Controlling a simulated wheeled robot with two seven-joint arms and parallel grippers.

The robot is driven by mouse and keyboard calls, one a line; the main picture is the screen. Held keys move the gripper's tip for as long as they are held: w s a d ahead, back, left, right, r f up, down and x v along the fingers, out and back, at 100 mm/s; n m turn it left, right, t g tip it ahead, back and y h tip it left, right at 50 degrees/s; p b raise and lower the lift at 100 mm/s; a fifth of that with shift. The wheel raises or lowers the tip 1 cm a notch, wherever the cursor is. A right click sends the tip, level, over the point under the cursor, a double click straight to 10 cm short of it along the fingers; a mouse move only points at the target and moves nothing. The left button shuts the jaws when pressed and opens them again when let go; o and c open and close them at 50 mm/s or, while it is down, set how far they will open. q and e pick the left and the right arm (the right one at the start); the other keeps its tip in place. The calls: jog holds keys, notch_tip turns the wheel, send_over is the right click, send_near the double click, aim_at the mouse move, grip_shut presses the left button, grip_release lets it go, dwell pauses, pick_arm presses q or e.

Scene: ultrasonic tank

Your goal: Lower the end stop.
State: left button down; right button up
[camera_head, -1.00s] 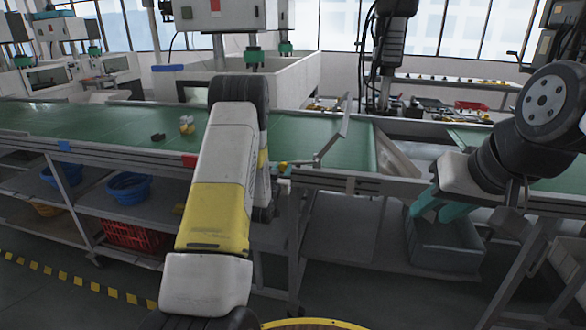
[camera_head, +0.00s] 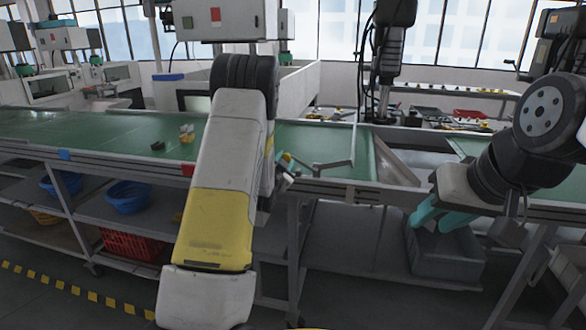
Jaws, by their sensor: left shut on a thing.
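The end stop (camera_head: 335,164) is a thin grey metal bar with a bent-up end, at the right end of the green conveyor belt (camera_head: 85,130). Its bar lies low, nearly level, across the belt, and its far end points up. My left gripper (camera_head: 285,162) is at the left end of the bar, by the belt's front rail, mostly hidden behind my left arm. It is shut on the end stop's handle; the handle itself is hard to make out. My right gripper (camera_head: 438,214) has teal fingers that look apart and empty, above a grey bin.
Small parts (camera_head: 186,134) lie on the belt left of my arm. The grey bin (camera_head: 445,255) stands below the belt's end. Blue baskets (camera_head: 128,197) and a red crate (camera_head: 132,245) are on the shelves beneath. A metal chute (camera_head: 398,172) adjoins the belt end.

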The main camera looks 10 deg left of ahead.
pick_arm(q)
jog(key=r+m, duration=0.1)
jog(key=d+r+m, duration=0.1)
jog(key=shift+d+m, duration=0.3)
jog(key=shift+d+r+m, duration=0.8)
jog(key=shift+r+m, duration=0.05)
jog(key=shift+m, duration=0.35)
jog(key=c, duration=1)
grip_release()
jog(key=shift+s, duration=0.1)
jog(key=s, duration=0.7)
jog(key=shift+s+a, duration=0.1)
jog(key=shift+s, duration=0.3)
